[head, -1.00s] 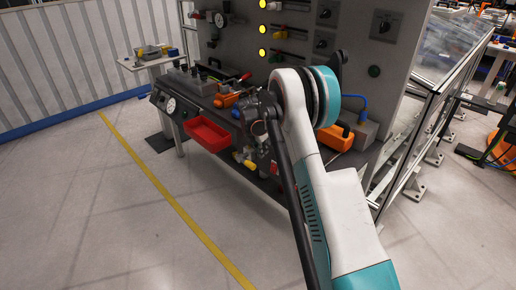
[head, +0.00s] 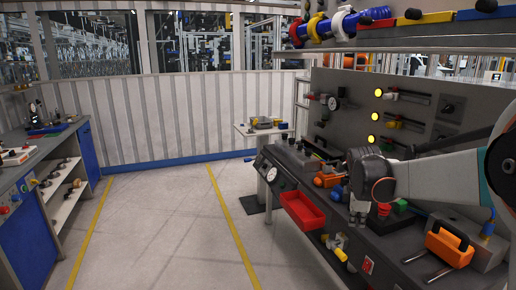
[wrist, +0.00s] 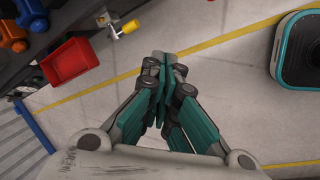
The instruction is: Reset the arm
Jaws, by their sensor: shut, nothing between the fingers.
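My arm comes in from the right edge of the head view, over the workbench front. My gripper (head: 358,212) hangs down from its grey wrist, close to the bench edge in the picture. In the wrist view my gripper (wrist: 163,62) has its teal-padded fingers together. Nothing is between them, and bare floor shows beyond the tips. I cannot tell its exact height above the bench.
A red bin (head: 303,210) hangs at the bench (head: 400,240) front. A yellow-handled valve (wrist: 127,28) is near it. An orange tool (head: 448,246) lies on the bench. A side table (head: 262,130) stands behind. The lined floor aisle (head: 170,220) is clear, with shelving (head: 62,190) at left.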

